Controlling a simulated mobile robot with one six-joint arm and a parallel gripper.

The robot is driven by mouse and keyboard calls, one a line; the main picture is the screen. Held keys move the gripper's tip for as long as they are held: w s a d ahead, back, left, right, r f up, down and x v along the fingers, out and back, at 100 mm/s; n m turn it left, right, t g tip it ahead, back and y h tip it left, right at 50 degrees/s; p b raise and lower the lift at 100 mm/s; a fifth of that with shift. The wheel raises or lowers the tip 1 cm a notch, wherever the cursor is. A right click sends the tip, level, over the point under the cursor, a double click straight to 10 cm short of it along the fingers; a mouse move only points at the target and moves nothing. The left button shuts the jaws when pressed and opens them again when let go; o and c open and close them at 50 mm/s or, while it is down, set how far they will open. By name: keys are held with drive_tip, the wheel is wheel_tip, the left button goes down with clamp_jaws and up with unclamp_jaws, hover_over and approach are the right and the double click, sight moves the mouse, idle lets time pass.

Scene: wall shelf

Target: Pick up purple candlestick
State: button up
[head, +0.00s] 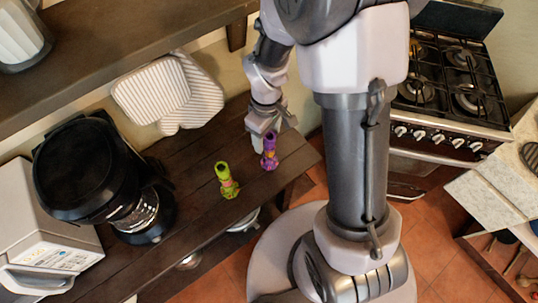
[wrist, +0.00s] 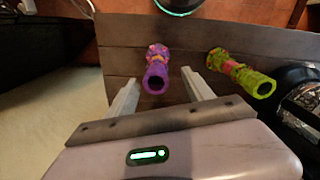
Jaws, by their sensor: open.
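The purple candlestick (head: 269,152) stands upright on the dark wooden shelf near its right end, in the head view. It has an orange and pink patterned part. Whether a finger touches the candlestick I cannot tell.
A green candlestick (head: 226,180) with a pink band stands to the left; it also shows in the wrist view (wrist: 240,72). A black coffee maker (head: 85,170) stands further left. Striped oven mitts (head: 152,90) hang on the wall behind. An upper shelf (head: 130,45) overhangs at the back.

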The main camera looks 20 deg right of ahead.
sight(269, 145)
drive_tip(key=f, duration=0.1)
drive_tip(key=f+b, duration=0.1)
drive_tip(key=f, duration=0.3)
drive_tip(key=shift+d+f+b, duration=0.2)
drive_tip(key=shift+d+b, duration=0.1)
drive_tip(key=shift+r, duration=0.1)
clamp_jaws()
